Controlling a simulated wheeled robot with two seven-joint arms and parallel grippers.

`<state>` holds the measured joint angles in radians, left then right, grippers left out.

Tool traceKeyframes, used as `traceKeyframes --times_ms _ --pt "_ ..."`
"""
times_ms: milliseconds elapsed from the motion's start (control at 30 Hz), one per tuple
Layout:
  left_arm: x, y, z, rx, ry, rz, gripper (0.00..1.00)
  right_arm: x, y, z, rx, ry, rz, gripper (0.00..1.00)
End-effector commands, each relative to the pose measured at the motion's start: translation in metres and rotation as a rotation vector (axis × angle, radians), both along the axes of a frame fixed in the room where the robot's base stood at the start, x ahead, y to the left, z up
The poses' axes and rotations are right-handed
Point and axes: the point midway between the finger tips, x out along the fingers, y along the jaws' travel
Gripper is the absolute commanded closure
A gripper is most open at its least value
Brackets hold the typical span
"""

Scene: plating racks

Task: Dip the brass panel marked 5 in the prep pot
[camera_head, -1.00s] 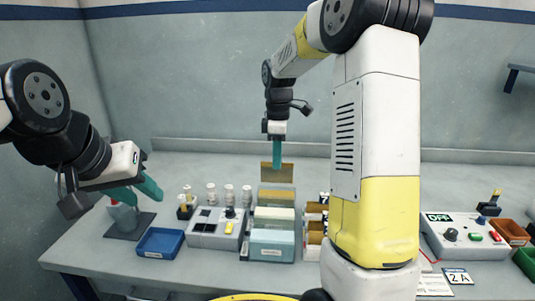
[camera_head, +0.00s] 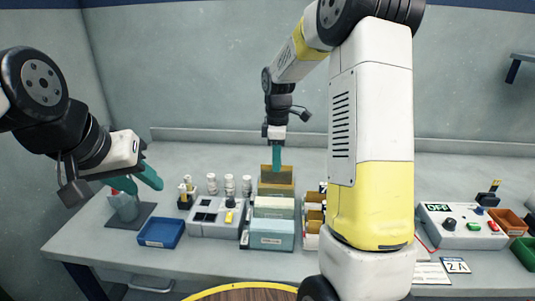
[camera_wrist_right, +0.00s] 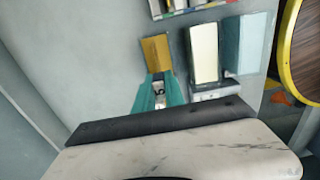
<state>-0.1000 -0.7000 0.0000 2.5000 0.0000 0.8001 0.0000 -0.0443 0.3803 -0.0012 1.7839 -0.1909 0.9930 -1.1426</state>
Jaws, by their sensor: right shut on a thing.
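My right gripper (camera_head: 277,158) points straight down over the row of pots, shut on the top of a brass panel (camera_head: 276,172). The panel hangs upright at the ochre back pot (camera_head: 275,189), and its lower edge is hidden by the pot's front wall. How deep it sits I cannot tell, and no number is readable on it. In the right wrist view the teal fingers (camera_wrist_right: 158,90) are beside the ochre shape (camera_wrist_right: 156,50). My left gripper (camera_head: 138,180) is open and empty above the table's left side.
In front of the ochre pot stand a pale pot (camera_head: 274,208) and a light blue pot (camera_head: 270,235). A grey control box (camera_head: 217,218), a blue tray (camera_head: 161,232) and several white bottles (camera_head: 229,184) are left of them. A control box reading OFF (camera_head: 455,228) is at right.

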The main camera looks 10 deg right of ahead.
Motion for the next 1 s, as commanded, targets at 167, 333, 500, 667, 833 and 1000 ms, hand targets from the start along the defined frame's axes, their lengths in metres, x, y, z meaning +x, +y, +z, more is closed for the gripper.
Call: traceKeyframes --times_ms 167,333,500,667,833,1000 --pt "0.000 0.000 0.000 0.000 0.000 0.000 0.64 0.000 0.000 -0.008 0.000 0.000 0.000 1.00" --pt "0.000 0.000 0.000 0.000 0.000 0.000 0.64 0.000 0.000 -0.016 0.000 0.001 -0.001 1.00" --pt "0.000 0.000 0.000 0.000 0.000 0.000 0.64 0.000 0.000 -0.024 0.000 0.001 -0.001 1.00" --pt "0.000 0.000 0.000 0.000 0.000 0.000 0.64 0.000 0.000 -0.031 0.000 0.001 -0.001 1.00" --pt "0.000 0.000 0.000 0.000 0.000 0.000 0.64 0.000 0.000 -0.038 0.000 0.000 -0.001 1.00" --pt "0.000 0.000 0.000 0.000 0.000 0.000 0.64 0.000 0.000 -0.046 0.000 0.001 -0.001 1.00"
